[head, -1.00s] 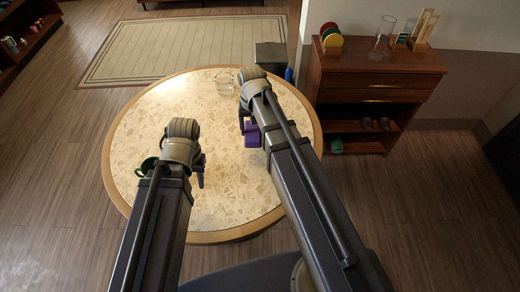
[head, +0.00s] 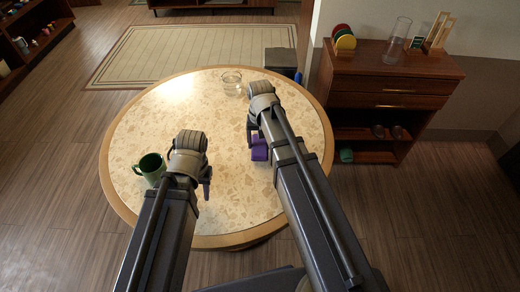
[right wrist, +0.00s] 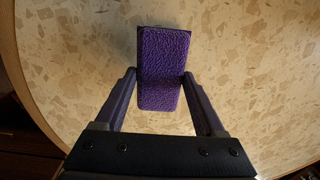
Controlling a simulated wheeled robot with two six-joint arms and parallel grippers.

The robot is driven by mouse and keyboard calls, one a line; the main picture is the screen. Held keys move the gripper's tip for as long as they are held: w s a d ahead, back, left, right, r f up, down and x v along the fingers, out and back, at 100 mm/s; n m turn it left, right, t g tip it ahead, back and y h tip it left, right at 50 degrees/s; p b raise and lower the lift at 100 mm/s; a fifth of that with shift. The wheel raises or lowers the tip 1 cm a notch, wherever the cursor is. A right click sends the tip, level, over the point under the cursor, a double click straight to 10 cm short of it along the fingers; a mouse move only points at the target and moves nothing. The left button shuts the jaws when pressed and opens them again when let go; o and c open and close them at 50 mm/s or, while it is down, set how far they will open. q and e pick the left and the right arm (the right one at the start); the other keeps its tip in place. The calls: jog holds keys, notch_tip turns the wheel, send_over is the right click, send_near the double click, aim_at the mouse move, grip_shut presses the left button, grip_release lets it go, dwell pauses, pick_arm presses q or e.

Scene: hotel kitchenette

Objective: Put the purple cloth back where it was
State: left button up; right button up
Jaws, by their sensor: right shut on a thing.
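The purple cloth (head: 260,150) is a small folded block over the right part of the round table (head: 225,225). In the right wrist view the cloth (right wrist: 160,70) lies between the two fingers of my right gripper (right wrist: 160,88), which is shut on it. I cannot tell whether the cloth touches the table top. In the head view my right gripper (head: 252,135) is partly hidden by its own arm. My left gripper (head: 205,185) is above the table's left front part, with no thing seen in it. Its fingers are too hidden to show whether it is open.
A green mug (head: 150,168) stands on the table left of my left gripper. A clear glass bowl (head: 232,83) stands at the back. A wooden cabinet (head: 385,75) with a tall glass (head: 397,40) is at the right. The table's middle is clear.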

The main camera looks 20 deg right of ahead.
aim_at(260, 145)
pick_arm(q)
jog(key=shift+f+b, duration=0.55)
jog(key=shift+f, duration=0.5)
pick_arm(e)
jog(key=shift+f, duration=1.05)
pick_arm(q)
jog(key=shift+f, duration=0.15)
pick_arm(e)
jog(key=shift+f, duration=0.1)
pick_arm(q)
jog(key=shift+f+b, duration=0.15)
jog(key=shift+b, duration=0.15)
pick_arm(e)
jog(key=shift+f, duration=0.15)
jog(key=o, duration=1.2)
jog(key=shift+c, duration=0.2)
pick_arm(q)
jog(key=shift+r, duration=0.2)
pick_arm(e)
jog(key=shift+r, duration=0.2)
